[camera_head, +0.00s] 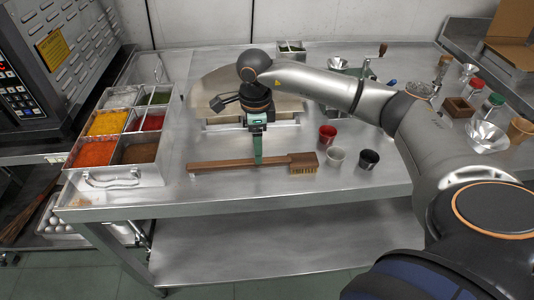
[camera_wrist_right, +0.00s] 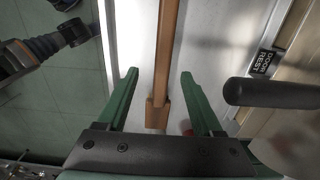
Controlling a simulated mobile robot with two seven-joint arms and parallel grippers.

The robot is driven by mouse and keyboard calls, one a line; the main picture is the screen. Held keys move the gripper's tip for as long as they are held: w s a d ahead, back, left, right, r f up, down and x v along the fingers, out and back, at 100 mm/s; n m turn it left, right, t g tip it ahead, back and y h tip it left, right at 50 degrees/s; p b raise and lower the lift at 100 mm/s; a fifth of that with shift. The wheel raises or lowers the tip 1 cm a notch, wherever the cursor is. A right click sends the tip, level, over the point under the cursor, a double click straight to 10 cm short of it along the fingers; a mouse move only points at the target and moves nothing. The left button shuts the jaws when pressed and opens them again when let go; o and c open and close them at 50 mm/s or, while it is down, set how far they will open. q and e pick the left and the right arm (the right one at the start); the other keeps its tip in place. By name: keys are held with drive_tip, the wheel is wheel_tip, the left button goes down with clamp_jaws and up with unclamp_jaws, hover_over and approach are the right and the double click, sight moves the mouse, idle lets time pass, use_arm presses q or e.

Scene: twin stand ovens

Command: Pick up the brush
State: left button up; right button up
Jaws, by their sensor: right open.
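The brush (camera_head: 235,163) lies flat on the steel table, its long brown wooden handle to the left and its bristled block (camera_head: 303,164) to the right. My right gripper (camera_head: 258,157) points down over the handle, with its green fingers at about mid-length. In the right wrist view the handle (camera_wrist_right: 170,45) runs between the two open, apart fingers of the right gripper (camera_wrist_right: 158,75), and neither visibly touches it. The exact height of the fingertips above the handle is hard to tell. My left gripper does not show.
A steel tray of coloured spices (camera_head: 163,163) stands left of the handle. A dark handle (camera_wrist_right: 270,93) lies beside the fingers. The table's front strip is clear.

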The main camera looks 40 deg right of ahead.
sight(253, 166)
drive_tip(key=shift+w+f+p, duration=0.2)
drive_tip(key=shift+f+p, duration=0.3)
drive_tip(key=shift+f, duration=3.05)
drive_tip(key=shift+d, duration=0.1)
clamp_jaws()
drive_tip(key=shift+r, duration=0.1)
